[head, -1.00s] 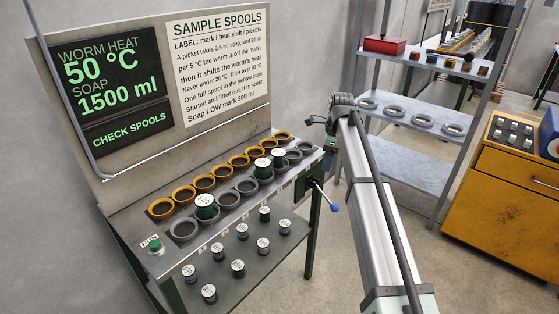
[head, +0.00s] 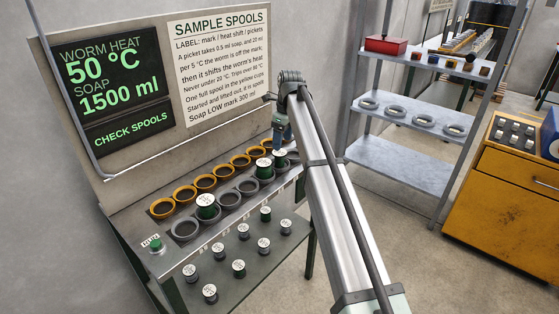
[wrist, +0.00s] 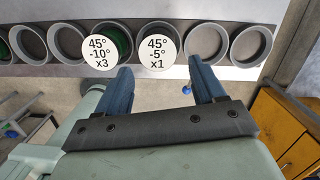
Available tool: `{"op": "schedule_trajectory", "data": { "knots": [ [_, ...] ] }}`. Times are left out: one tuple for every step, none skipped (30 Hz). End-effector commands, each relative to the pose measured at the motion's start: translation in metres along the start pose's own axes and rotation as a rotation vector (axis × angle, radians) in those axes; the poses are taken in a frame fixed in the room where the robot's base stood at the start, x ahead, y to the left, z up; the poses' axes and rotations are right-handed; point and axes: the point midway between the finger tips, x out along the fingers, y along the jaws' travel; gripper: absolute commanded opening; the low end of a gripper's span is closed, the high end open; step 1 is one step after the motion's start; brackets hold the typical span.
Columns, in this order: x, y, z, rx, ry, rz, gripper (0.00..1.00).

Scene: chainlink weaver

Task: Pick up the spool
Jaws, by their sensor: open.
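Three green spools with white tops sit upright in grey cups in the head view: one at the left (head: 206,204), and a neighbouring pair (head: 264,164) and (head: 280,160) towards the right end. My gripper (head: 278,146) hangs just above the right end of the cup rows. In the wrist view its blue fingers (wrist: 162,82) are open with nothing between them, and the x1 spool lies just ahead of the gap.
Empty yellow cups (head: 205,182) line the back row, with empty grey cups (head: 228,199) in front. Several smaller spools (head: 239,267) stand on the lower shelf. A green button (head: 155,245) is at the left corner. A grey shelf rack (head: 405,165) and a yellow cabinet (head: 505,180) stand right.

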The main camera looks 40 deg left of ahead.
Motion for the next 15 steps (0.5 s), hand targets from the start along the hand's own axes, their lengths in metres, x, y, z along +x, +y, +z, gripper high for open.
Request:
{"op": "schedule_trajectory", "data": {
  "knots": [
    [0.008,0.001,0.0,0.0,0.001,0.001,0.69],
    [0.011,0.0,0.0,0.0,0.0,0.0,0.69],
    [0.014,0.0,0.0,0.0,0.0,-0.001,0.69],
    [0.016,0.0,0.0,-0.001,0.0,-0.001,0.69],
    [0.017,0.0,0.0,-0.001,0.0,-0.001,0.69],
    [0.019,0.0,0.0,-0.001,-0.001,-0.001,0.69],
    [0.02,0.0,0.0,-0.001,0.0,-0.001,0.69],
    [0.021,0.0,0.0,-0.001,0.0,-0.001,0.69],
    [0.023,0.001,0.0,-0.001,0.0,0.0,0.69],
    [0.025,0.001,0.001,-0.001,0.0,0.0,0.69],
    [0.028,0.001,0.001,-0.001,0.0,0.0,0.69],
    [0.033,0.002,0.001,-0.001,0.001,0.001,0.69],
    [0.036,0.002,0.001,-0.001,0.001,0.001,0.69],
    [0.04,0.003,0.002,-0.001,0.001,0.0,0.69],
    [0.045,0.003,0.002,-0.001,0.0,0.0,0.69]
  ]
}}
